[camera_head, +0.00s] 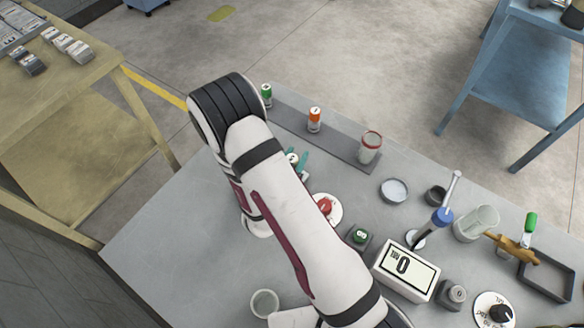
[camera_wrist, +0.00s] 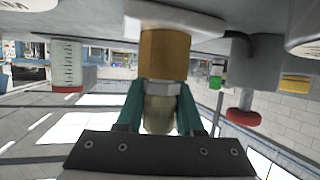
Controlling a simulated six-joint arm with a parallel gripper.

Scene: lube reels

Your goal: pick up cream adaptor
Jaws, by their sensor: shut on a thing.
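My gripper (camera_wrist: 163,92) has teal fingers shut on a pale cream, rounded piece (camera_wrist: 158,117), which I take to be the cream adaptor. A grey collar and an ochre faceted block (camera_wrist: 165,55) are in line with it, towards a white round base (camera_wrist: 175,24). The wrist picture is upside down, with the bench at the top. I cannot tell whether the cream piece is apart from the block. In the head view the teal fingers (camera_head: 303,161) show just right of my arm, which hides most of the grasp.
A glass jar with a red rim (camera_head: 370,147) and an orange can (camera_head: 314,120) stand on a grey strip behind. The bench's left part (camera_head: 170,255) is clear.

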